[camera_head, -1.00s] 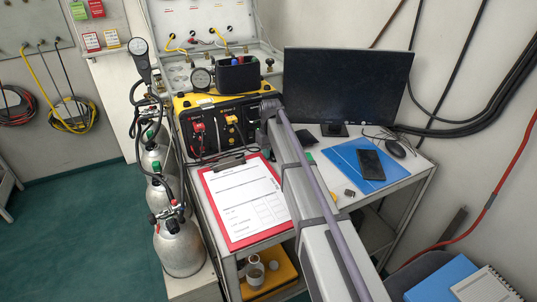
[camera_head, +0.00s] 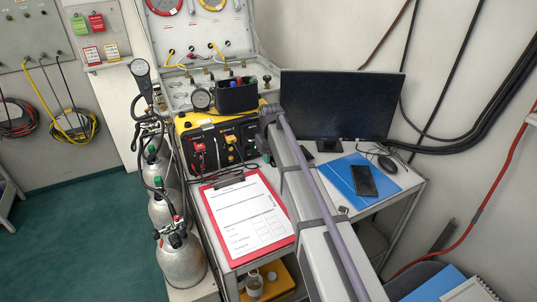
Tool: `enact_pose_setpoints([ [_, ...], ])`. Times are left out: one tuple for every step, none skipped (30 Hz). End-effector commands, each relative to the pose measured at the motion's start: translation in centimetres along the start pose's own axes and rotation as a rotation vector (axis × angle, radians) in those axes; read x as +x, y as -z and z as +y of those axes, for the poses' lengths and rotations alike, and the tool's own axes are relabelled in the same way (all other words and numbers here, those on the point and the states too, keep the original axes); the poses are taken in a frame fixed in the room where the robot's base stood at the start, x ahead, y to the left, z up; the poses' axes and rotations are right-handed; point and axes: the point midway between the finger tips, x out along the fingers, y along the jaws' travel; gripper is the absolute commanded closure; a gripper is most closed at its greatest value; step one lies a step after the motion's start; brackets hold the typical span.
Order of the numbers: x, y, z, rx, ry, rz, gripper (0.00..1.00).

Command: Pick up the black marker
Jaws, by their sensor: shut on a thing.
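A black holder (camera_head: 237,96) stands on the yellow-and-black air panel unit (camera_head: 222,140), with blue, red and other coloured pen tops showing above its rim. I cannot pick out the black marker in this view. My grey arm reaches up from the bottom right, and its far joint shows just right of the holder. My gripper does not show; it seems hidden behind the arm, so what it holds cannot be seen.
A red clipboard (camera_head: 289,240) with a white sheet lies in front of the unit. A monitor (camera_head: 340,107), a blue folder (camera_head: 346,181) and a black phone (camera_head: 364,181) are to the right. Gas cylinders (camera_head: 181,258) stand at the left.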

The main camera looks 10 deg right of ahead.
Motion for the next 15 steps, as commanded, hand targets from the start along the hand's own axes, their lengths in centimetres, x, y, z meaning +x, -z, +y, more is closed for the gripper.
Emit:
enact_pose_setpoints([
  [0.3, -1.6, -0.1, 0.001, 0.0, 0.0, 0.94],
  [0.3, -2.2, -0.1, 0.0, 0.0, 0.0, 0.94],
  [0.3, -3.2, -0.1, 0.0, 0.0, 0.0, 0.94],
  [0.3, -4.0, -0.1, 0.0, 0.0, 0.0, 0.94],
  [0.3, -4.8, -0.1, 0.0, 0.0, 0.0, 0.94],
  [0.3, -6.1, 0.0, 0.001, 0.0, 0.0, 0.94],
  [0.3, -7.1, 0.0, 0.001, 0.0, 0.0, 0.94],
  [0.3, -8.0, 0.0, 0.001, 0.0, 0.0, 0.94],
  [0.3, -9.4, 0.0, 0.001, 0.0, 0.0, 0.94],
  [0.3, -10.5, 0.0, 0.001, 0.0, 0.0, 0.94],
  [0.3, -11.5, 0.0, 0.001, 0.0, 0.0, 0.94],
  [0.3, -12.8, 0.1, 0.001, 0.0, 0.0, 0.94],
  [0.3, -13.7, 0.1, 0.001, 0.0, 0.0, 0.94],
  [0.3, -14.5, 0.1, 0.002, 0.0, 0.0, 0.94],
  [0.3, -15.4, 0.1, 0.001, 0.0, 0.0, 0.94],
])
